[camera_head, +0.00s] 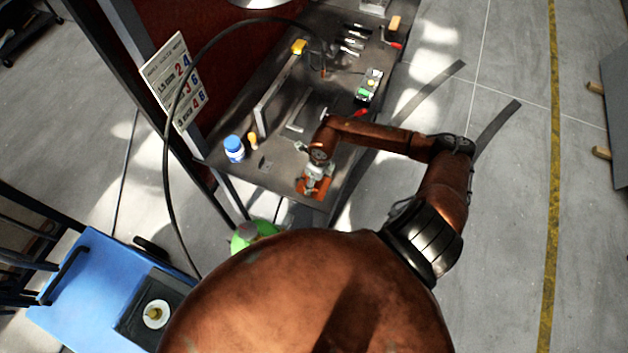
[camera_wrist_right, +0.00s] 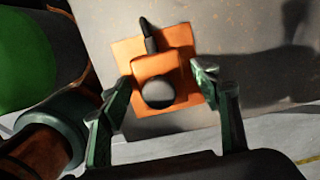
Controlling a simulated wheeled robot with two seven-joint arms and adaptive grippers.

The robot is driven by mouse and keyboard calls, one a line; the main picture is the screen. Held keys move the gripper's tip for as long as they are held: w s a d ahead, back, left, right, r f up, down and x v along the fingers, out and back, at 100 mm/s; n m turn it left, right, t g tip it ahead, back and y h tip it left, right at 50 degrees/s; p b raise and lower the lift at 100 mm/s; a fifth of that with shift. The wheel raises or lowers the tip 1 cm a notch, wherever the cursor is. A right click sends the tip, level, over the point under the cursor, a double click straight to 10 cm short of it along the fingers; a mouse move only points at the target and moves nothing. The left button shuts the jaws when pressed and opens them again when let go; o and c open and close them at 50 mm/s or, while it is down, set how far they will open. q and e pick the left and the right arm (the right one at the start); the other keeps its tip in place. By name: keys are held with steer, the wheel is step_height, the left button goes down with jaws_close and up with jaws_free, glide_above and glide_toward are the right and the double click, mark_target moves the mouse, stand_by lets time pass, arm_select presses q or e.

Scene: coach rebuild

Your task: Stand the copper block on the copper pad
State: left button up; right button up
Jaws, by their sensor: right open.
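The copper pad (camera_wrist_right: 180,38) is an orange square on the grey bench top in the right wrist view. It also shows at the bench's near corner in the head view (camera_head: 323,187). The copper block (camera_wrist_right: 155,65), orange with a dark round spot on its near side, appears to rest on the pad, within its outline. My right gripper (camera_wrist_right: 162,79) is open, with one finger on each side of the block and gaps visible. In the head view my right gripper (camera_head: 312,176) hides most of the block. My left gripper is not in view.
A dark, narrow object (camera_wrist_right: 148,36) lies at the pad's far edge. A green cylinder (camera_wrist_right: 30,60) is beside the bench.

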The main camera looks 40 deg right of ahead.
steer(key=shift+r, duration=0.3)
steer(key=r, duration=0.3)
steer(key=r+b, duration=0.1)
steer(key=r, duration=0.2)
steer(key=s+r, duration=0.1)
steer(key=r, duration=0.3)
steer(key=shift+d+r+b, duration=0.1)
steer(key=shift+d+b, duration=0.25)
steer(key=shift+b, duration=0.05)
steer(key=shift+s+r, duration=0.15)
steer(key=shift+r, duration=0.55)
